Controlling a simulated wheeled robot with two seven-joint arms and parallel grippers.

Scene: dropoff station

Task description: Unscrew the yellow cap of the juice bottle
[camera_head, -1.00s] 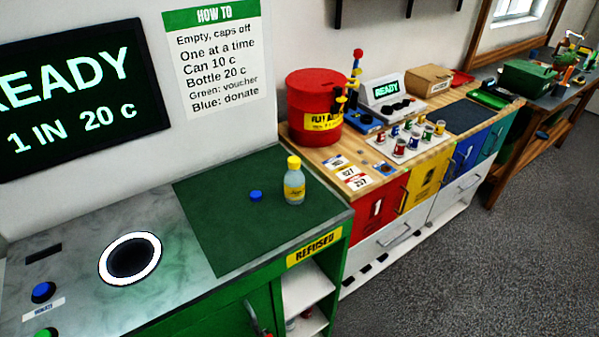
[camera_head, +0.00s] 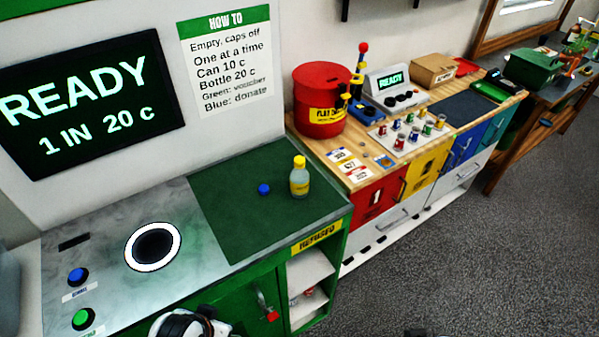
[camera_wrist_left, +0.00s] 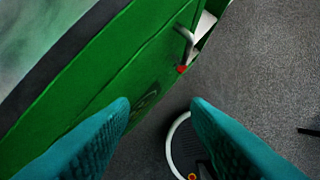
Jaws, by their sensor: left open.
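The juice bottle (camera_head: 299,182) stands upright on the dark green mat (camera_head: 236,227) in the head view. It has a pale body and a yellow label, and its yellow cap (camera_head: 299,161) sits on top. A small blue cap-like piece (camera_head: 264,188) lies on the mat left of the bottle. My left gripper (camera_wrist_left: 160,104) shows in the left wrist view with two teal fingers spread apart and nothing between them. It faces the green cabinet front and the floor, away from the bottle. My right gripper is not in view.
A round hole with a white ring (camera_head: 153,246) is set in the grey counter. A blue button (camera_head: 77,276) and a green button (camera_head: 83,319) are at its left. A red drum (camera_head: 319,100) stands on the wooden counter behind. The mat around the bottle is mostly clear.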

